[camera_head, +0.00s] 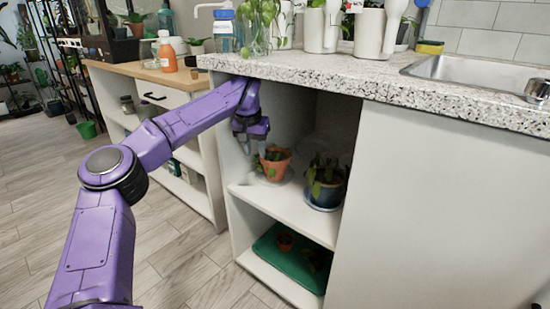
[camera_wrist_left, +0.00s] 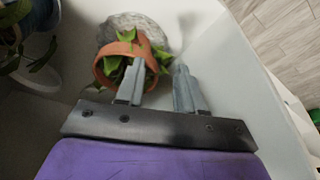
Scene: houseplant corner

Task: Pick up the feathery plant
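A small leafy green plant in a terracotta pot (camera_head: 275,166) stands on the middle shelf of the open cabinet. In the left wrist view the pot (camera_wrist_left: 104,67) lies just beyond my fingers, its leaves showing inside the round rim. My left gripper (camera_head: 255,148) reaches into the cabinet at the pot's left side. In the left wrist view my left gripper (camera_wrist_left: 160,66) has its fingers apart; one overlaps the leaves and the other is outside the rim. I cannot tell whether they touch the pot. I cannot tell if this plant is the feathery one. My right gripper is not in view.
A plant in a blue pot (camera_head: 326,193) stands close to the right on the same shelf. The speckled countertop (camera_head: 330,74) hangs above. A green tray (camera_head: 272,254) with small pots is on the shelf below. The cabinet's left wall is close to my gripper.

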